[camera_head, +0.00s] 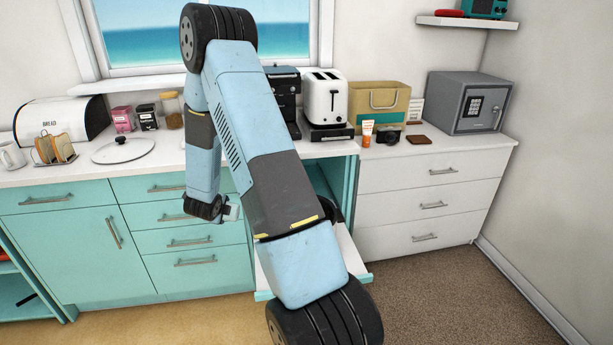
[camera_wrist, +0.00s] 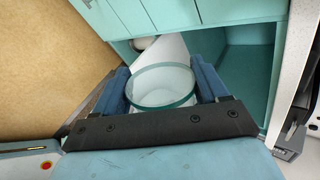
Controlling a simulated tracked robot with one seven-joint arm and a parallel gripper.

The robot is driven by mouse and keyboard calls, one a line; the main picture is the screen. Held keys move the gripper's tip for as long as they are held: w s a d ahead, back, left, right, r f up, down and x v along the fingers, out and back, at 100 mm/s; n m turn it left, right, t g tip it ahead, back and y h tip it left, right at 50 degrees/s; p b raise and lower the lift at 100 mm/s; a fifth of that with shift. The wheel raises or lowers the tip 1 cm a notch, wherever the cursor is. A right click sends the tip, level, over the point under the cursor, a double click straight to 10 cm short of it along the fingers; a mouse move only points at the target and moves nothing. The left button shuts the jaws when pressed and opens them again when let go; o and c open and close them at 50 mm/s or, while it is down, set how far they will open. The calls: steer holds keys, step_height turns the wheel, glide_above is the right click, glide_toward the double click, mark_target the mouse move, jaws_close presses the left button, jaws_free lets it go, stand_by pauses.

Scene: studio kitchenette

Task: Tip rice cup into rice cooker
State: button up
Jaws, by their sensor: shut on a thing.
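My gripper (camera_wrist: 159,78) is shut on a clear cup with a greenish glass rim (camera_wrist: 163,99), with one blue finger on each side of it. The cup's inside looks pale; I cannot tell how much rice is in it. In the head view my gripper hangs low in front of the teal drawers, and a small pale piece shows beside my wrist. A dark rounded thing (camera_head: 328,209), perhaps the rice cooker, stands in the open cabinet on the right, mostly hidden by my arm. A round lid (camera_head: 123,151) lies on the counter.
A white pull-out shelf (camera_head: 348,262) projects from the open teal cabinet. Teal drawers (camera_head: 190,241) are close by my wrist. The counter holds a bread bin (camera_head: 62,119), toast rack, jars, coffee machine, toaster (camera_head: 324,98) and safe (camera_head: 467,102). The floor in front is clear.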

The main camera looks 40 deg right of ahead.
steer(key=s+d+r+m+g+h, duration=0.1)
steer(key=s+d+r+m+h, duration=0.15)
steer(key=d+m, duration=0.45)
steer(key=s+d+r+m+g+h, duration=0.1)
steer(key=s+d+r+m+h, duration=0.2)
steer(key=d+m, duration=0.4)
steer(key=s+d+r+m+g+h, duration=0.2)
steer(key=s+d+r+m+g, duration=0.2)
steer(key=s+m, duration=0.3)
steer(key=s+d+r+m+g+h, duration=0.3)
steer(key=s+d+r+m+g, duration=0.1)
steer(key=s+m+g, duration=0.3)
steer(key=shift+d+m, duration=0.45)
steer(key=shift+m, duration=0.25)
steer(key=shift+h, duration=0.25)
